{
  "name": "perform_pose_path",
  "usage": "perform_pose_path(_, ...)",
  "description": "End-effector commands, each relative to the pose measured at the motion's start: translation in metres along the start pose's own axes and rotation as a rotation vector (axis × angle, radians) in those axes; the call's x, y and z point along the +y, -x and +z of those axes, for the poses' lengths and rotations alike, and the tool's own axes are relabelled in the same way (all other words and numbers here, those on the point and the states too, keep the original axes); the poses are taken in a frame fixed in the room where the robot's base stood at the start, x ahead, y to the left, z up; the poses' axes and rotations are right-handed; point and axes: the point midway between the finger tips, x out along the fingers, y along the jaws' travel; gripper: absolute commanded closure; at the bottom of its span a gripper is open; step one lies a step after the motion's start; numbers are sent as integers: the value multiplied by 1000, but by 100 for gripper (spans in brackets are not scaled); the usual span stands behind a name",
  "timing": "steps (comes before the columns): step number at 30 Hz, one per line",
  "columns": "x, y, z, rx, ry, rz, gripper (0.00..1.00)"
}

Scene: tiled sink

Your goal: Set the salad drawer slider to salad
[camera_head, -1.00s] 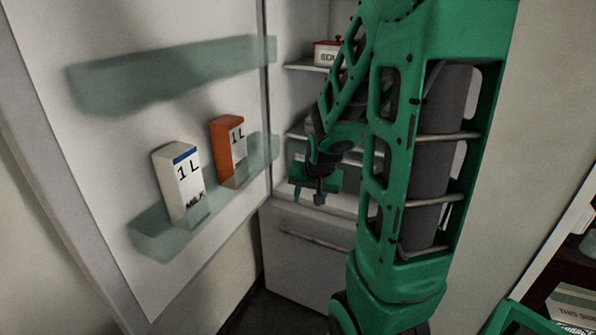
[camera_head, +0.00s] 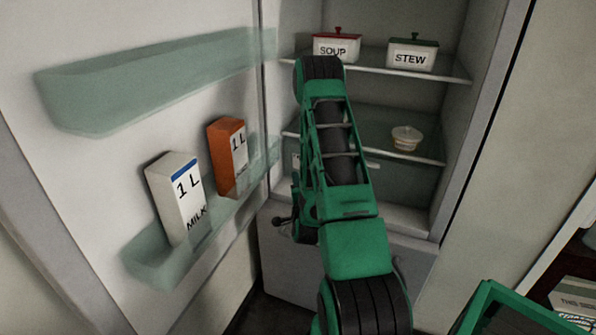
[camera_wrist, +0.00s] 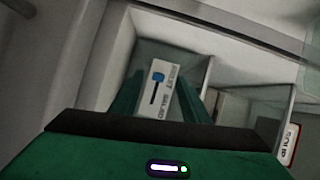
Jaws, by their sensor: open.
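The slider panel (camera_wrist: 168,98) shows in the wrist view as a pale plate with a dark slot and small lettering, partly blurred. Its blue slider knob (camera_wrist: 158,76) sits at the upper end of the slot, away from my gripper's base. My gripper (camera_wrist: 160,68) is open, its two green fingers appearing on either side of the panel; contact with the knob cannot be told. In the head view my gripper (camera_head: 283,221) is small, low in front of the fridge and partly hidden by my arm. The translucent salad drawer (camera_head: 405,183) is largely covered by my arm.
The open fridge door on the left holds a milk carton (camera_head: 178,198) and an orange carton (camera_head: 228,157). A soup pot (camera_head: 335,48) and stew pot (camera_head: 412,55) stand on the upper shelf. A small tub (camera_head: 406,138) is on the shelf below.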

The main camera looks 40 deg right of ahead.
Motion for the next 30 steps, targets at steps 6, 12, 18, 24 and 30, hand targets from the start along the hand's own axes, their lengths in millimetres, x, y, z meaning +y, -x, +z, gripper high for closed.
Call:
perform_pose_path(6,12,10,-24,94,-113,-70,58)
perform_pose_path(12,11,-1,-32,113,-128,-85,58)
perform_pose_path(18,8,-35,-40,118,-127,-86,58)
perform_pose_path(24,5,-69,-45,118,-128,-85,58)
perform_pose_path(30,4,-90,-47,118,-126,-84,58)
